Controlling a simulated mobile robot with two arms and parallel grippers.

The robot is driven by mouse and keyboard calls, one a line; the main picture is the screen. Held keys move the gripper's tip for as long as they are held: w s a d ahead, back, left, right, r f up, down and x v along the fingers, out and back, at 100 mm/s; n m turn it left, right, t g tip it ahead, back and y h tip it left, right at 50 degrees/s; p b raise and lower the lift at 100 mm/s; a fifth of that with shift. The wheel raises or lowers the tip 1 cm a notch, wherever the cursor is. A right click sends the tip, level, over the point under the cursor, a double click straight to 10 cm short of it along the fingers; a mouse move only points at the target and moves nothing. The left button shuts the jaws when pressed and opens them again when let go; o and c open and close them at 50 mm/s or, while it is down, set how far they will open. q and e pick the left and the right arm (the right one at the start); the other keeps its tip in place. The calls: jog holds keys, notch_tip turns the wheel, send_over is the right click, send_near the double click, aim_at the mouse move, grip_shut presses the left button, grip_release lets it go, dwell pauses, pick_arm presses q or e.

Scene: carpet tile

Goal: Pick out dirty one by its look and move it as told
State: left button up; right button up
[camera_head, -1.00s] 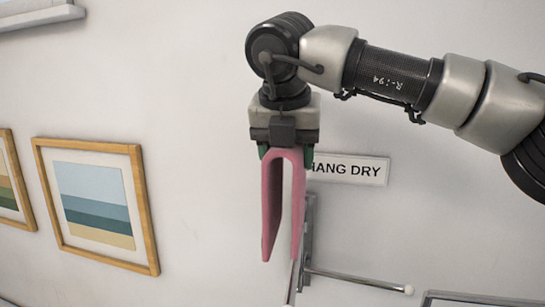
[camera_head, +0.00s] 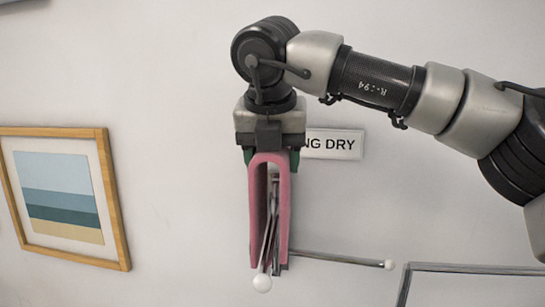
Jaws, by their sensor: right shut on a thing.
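A pink folded cloth (camera_head: 257,212) hangs from my right gripper (camera_head: 269,155), which is shut on its top fold. The cloth's two sides hang down like an upside-down U. A metal rack on the wall has one rod (camera_head: 268,235) with a white ball tip pointing toward me, which shows between the two sides of the cloth. Whether the cloth touches this rod I cannot tell. A second rod (camera_head: 335,259) with a white tip reaches to the right. My left gripper is not in view.
A sign (camera_head: 337,144) on the wall, partly hidden by my right gripper, reads "NG DRY" in its visible part. A framed striped picture (camera_head: 62,200) hangs at the left. A metal frame edge (camera_head: 470,268) shows at lower right. The wall between is bare.

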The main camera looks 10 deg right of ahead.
aim_at(272, 227)
jog(key=shift+f+b, duration=5.6)
jog(key=shift+f, duration=0.6)
jog(key=o, duration=1.3)
